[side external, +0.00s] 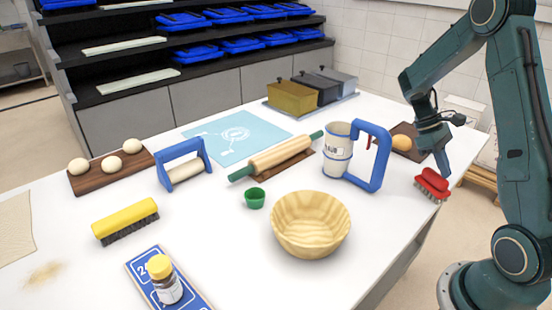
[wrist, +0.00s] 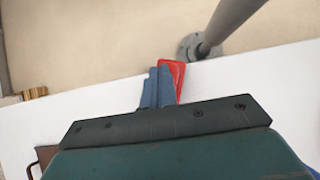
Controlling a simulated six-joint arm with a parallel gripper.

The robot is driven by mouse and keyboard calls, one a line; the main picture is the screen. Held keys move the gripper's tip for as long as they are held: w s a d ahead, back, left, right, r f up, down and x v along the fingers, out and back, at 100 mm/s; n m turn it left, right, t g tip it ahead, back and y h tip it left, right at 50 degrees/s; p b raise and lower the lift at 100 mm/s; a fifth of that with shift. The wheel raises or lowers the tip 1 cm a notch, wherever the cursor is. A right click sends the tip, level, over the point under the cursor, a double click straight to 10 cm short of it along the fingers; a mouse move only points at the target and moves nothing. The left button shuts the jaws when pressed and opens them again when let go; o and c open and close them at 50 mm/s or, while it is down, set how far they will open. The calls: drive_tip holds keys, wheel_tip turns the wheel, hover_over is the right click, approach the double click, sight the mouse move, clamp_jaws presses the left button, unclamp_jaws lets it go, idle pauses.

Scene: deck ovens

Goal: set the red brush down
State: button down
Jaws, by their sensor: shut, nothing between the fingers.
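The red brush (side external: 432,183), with pale bristles facing down, is at the right edge of the white table (side external: 390,235) in the side view. In the wrist view the red brush (wrist: 178,75) shows just beyond my fingers, partly hidden by them, and overlaps the table's edge line. My gripper (side external: 443,168) is just above and beside the brush, pointing down. Its blue-grey fingers (wrist: 156,88) are together with nothing between them. I cannot tell whether they touch the brush.
A wooden bowl (side external: 311,225), rolling pin (side external: 275,158) and yellow brush (side external: 125,218) are farther left. The table's front right is clear.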

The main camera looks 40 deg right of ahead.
drive_tip(key=shift+n, duration=0.3)
drive_tip(key=w, duration=1.2)
drive_tip(key=shift+w+f, duration=0.25)
drive_tip(key=shift+w, duration=0.15)
drive_tip(key=shift+w+a, duration=0.15)
drive_tip(key=shift+w, duration=0.65)
drive_tip(key=shift+r, duration=0.65)
drive_tip(key=shift+f, duration=0.15)
